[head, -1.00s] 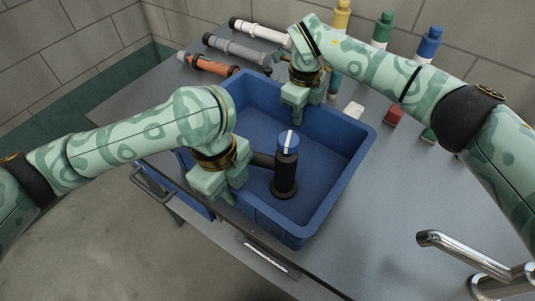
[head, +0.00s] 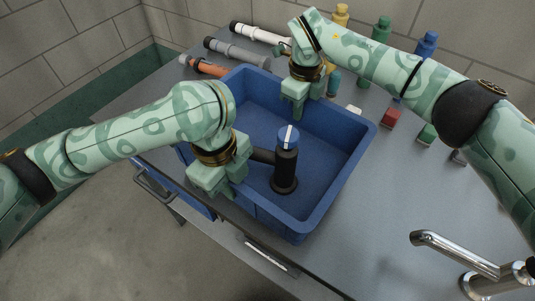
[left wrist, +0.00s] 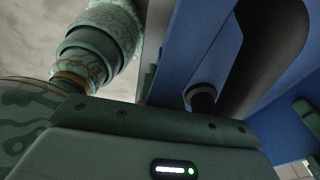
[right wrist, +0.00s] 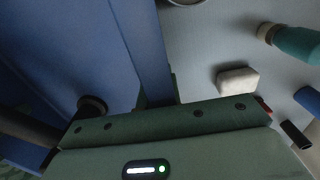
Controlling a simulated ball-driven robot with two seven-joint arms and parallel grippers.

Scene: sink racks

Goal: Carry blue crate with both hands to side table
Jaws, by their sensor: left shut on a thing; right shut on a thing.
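The blue crate (head: 352,165) is in the middle of the head view, over the grey counter. My left gripper (head: 228,190) is shut on its near-left rim. My right gripper (head: 297,110) is shut on its far rim. A black bottle (head: 285,172) with a blue, white-striped cap stands upright inside, and a dark side piece points from it toward my left gripper. The crate wall also shows in the left wrist view (left wrist: 205,50) and the right wrist view (right wrist: 150,55). The fingertips are mostly hidden. I cannot tell any gap under the crate. No side table is identifiable.
White (head: 262,37), grey (head: 236,52) and orange (head: 204,67) pipes lie at the back left. Yellow, green (head: 380,32) and blue (head: 426,46) bottles stand behind. Red (head: 391,118) and green (head: 427,134) blocks are at right. A chrome faucet (head: 455,252) is at front right.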

